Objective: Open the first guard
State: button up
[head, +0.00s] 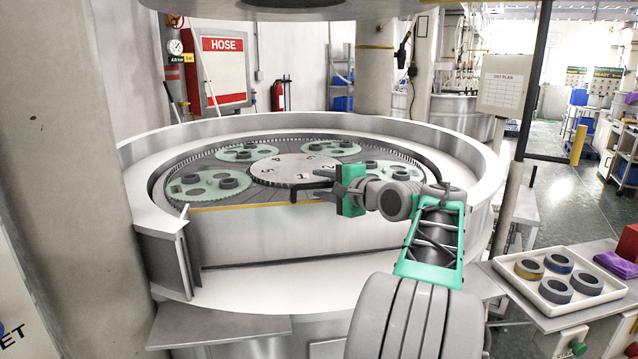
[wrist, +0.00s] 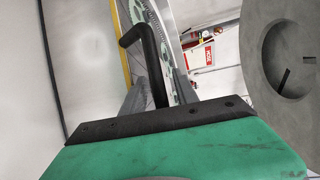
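A pale curved guard panel (head: 250,237) with a yellow top edge stands across the front of the round lapping machine. It also shows in the wrist view (wrist: 85,50), filling the left side. A black bent handle (head: 298,191) is at its top edge, and its bar shows in the wrist view (wrist: 150,60). My gripper (head: 322,184) is at the handle, with its two grey fingers apart. In the wrist view the handle bar lies between the fingers (wrist: 160,95), with gaps visible beside it. Part of the handle is hidden behind my gripper in the head view.
Inside the machine, green carriers (head: 245,153) with dark rings surround a numbered centre plate (head: 292,169). A white tray (head: 510,283) with several rings stands at right, beside a purple cloth (head: 615,264). A pillar (head: 85,130) stands close at left.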

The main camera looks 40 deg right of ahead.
jog(key=shift+c, duration=0.5)
grip_shut()
dwell(0.8)
